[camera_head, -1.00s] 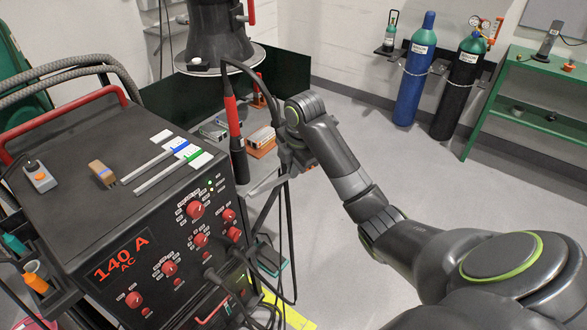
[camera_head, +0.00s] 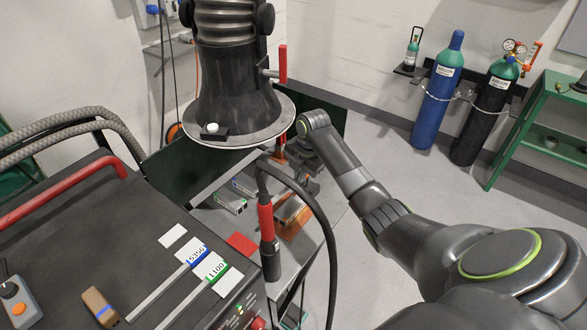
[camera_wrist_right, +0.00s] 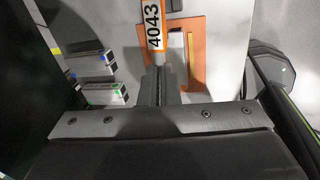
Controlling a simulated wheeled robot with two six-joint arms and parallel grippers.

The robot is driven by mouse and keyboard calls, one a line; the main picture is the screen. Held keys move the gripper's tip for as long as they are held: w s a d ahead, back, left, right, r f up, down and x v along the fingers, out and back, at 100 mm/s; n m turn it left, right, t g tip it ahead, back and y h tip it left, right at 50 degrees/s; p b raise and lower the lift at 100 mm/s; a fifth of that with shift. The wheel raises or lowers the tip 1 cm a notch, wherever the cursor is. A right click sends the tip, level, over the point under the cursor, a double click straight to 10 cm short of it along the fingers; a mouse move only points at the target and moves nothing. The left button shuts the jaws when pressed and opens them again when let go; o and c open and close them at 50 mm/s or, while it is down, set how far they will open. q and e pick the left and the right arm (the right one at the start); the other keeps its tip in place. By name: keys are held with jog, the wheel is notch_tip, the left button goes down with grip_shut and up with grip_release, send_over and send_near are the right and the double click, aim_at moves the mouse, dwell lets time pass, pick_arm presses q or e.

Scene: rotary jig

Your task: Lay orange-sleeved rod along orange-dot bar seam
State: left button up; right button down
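The orange-sleeved rod (camera_wrist_right: 153,42) carries a white label reading 4043 and shows at the top middle of the right wrist view. My right gripper (camera_wrist_right: 160,86) is closed around it, and its far end is cut off by the frame. In the head view my right gripper (camera_head: 301,172) is over the bench beside the black fume hood, and the rod cannot be made out there. An orange plate (camera_wrist_right: 205,45) lies beyond the rod, with a grey bar (camera_wrist_right: 177,50) on it. No orange dot or seam can be made out. My left gripper is not in view.
Blue-sleeved (camera_head: 190,262) and green-sleeved (camera_head: 219,284) rods lie on the black welder top. Bars with blue (camera_wrist_right: 93,62) and green (camera_wrist_right: 104,93) dots stand left of the orange plate. A red-handled torch (camera_head: 266,228) and cable hang close by. The hood (camera_head: 235,100) is overhead.

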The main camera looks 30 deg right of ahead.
jog(key=shift+w+d+f+n+p, duration=0.25)
jog(key=shift+w+d+n+p, duration=0.35)
jog(key=shift+d+p, duration=0.3)
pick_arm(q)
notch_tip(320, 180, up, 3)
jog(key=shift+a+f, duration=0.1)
pick_arm(e)
jog(key=shift+r, duration=0.1)
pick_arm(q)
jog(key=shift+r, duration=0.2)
pick_arm(e)
jog(key=shift+s, duration=0.1)
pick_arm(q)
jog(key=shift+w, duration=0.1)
